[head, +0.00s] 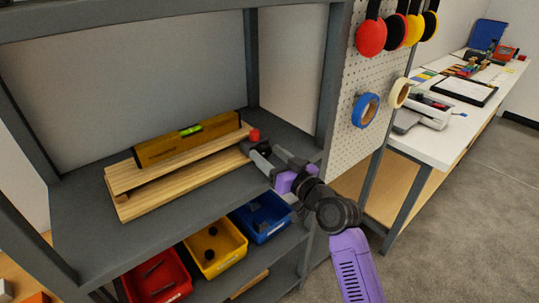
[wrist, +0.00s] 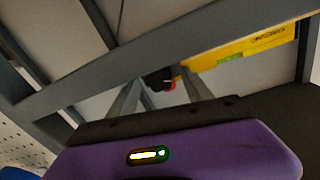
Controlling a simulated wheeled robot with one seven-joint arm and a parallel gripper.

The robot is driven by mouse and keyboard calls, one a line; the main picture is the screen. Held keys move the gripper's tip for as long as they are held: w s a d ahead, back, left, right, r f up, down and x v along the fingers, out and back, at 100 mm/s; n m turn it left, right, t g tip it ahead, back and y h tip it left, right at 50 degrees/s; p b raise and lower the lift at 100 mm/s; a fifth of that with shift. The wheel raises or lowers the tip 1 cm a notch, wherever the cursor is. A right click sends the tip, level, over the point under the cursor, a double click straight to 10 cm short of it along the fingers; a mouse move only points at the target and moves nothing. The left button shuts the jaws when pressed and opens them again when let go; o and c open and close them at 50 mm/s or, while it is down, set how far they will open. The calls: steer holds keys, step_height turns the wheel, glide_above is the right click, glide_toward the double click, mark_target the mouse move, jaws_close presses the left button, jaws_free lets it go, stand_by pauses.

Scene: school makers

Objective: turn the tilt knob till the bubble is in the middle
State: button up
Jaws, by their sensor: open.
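The yellow spirit level (head: 187,139) lies on a wooden plank stand (head: 178,175) on the grey shelf. Its green vial (head: 191,130) faces up, but the bubble is too small to place. The level also shows in the wrist view (wrist: 240,50), with its green vial (wrist: 230,57). The red tilt knob (head: 254,135) is at the right end of the stand, and a bit of its red shows in the wrist view (wrist: 172,85). My gripper (head: 258,150) is open just right of and in front of the knob. Whether the fingers touch the knob cannot be told.
Red (head: 157,277), yellow (head: 215,247) and blue (head: 262,216) bins stand on the lower shelf. The shelf left of the stand is clear.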

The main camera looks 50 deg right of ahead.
jaws_close()
steer(key=shift+r+m+p, duration=0.2)
steer(key=shift+m+p, duration=0.8)
steer(key=shift+m, duration=0.2)
steer(key=shift+f+m+p, duration=0.15)
steer(key=shift+m+p, duration=0.3)
steer(key=shift+m, duration=0.65)
jaws_free()
steer(key=shift+f, duration=0.1)
